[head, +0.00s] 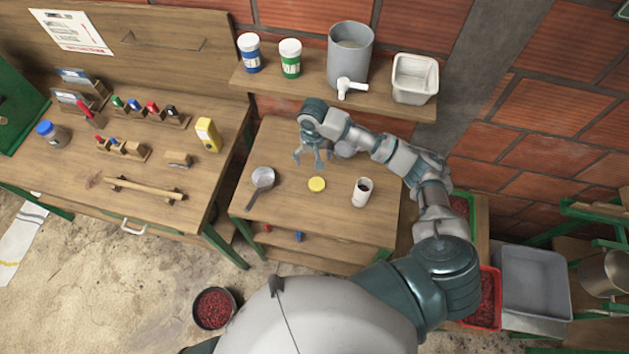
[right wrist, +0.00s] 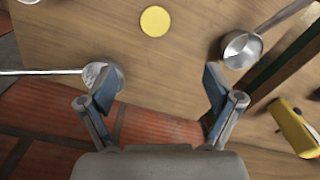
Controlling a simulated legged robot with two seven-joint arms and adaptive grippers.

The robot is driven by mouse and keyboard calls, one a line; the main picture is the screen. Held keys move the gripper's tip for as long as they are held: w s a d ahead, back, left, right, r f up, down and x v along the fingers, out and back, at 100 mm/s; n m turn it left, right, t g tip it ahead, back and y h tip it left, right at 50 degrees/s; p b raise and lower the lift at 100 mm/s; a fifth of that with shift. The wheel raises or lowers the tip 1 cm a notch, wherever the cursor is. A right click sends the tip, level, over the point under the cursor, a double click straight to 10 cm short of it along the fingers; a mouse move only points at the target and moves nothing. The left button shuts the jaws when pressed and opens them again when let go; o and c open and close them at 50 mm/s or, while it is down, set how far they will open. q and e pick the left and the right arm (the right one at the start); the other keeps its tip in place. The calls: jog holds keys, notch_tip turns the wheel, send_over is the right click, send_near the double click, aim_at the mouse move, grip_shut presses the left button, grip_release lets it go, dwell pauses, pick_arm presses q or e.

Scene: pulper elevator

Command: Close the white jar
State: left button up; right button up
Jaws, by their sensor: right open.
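The white jar (head: 361,191) stands upright on the small wooden table, with its top open and dark contents showing. A round yellow lid (head: 317,184) lies flat on the table to the left of the jar, apart from it. The lid also shows at the top of the right wrist view (right wrist: 155,21). My right gripper (head: 312,163) is open and empty over the table, just behind the lid. Its two fingers (right wrist: 156,84) are spread wide in the right wrist view, with nothing between them. My left gripper is not in view.
A small saucepan (head: 263,177) sits left of the lid. A long-handled metal utensil (right wrist: 45,72) is near one finger. A shelf behind holds a grey dispenser (head: 350,55), two jars and a white container (head: 414,79). The table's front is clear.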

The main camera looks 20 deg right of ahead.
send_over(317, 183)
notch_tip(317, 183, down, 7)
jog(key=f, duration=0.4)
jog(key=shift+w+f, duration=0.25)
jog(key=shift+f, duration=0.1)
jog(key=shift+a+f, duration=0.15)
jog(key=shift+f, duration=0.2)
jog(key=shift+a+f, duration=0.15)
jog(key=shift+a, duration=0.2)
jog(key=f, duration=0.1)
jog(key=d+f, duration=0.1)
jog(key=f, duration=0.2)
jog(key=shift+s+d+f+p, duration=0.2)
jog(key=shift+s+f+p, duration=0.05)
jog(key=shift+f+p, duration=0.1)
jog(key=shift+f, duration=0.25)
jog(key=shift+a, duration=0.45)
jog(key=shift+c, duration=1.2)
jog(key=c, duration=0.5)
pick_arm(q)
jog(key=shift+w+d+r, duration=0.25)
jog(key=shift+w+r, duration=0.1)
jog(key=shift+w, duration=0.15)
pick_arm(e)
jog(key=shift+d, duration=0.25)
jog(key=shift+c, duration=0.4)
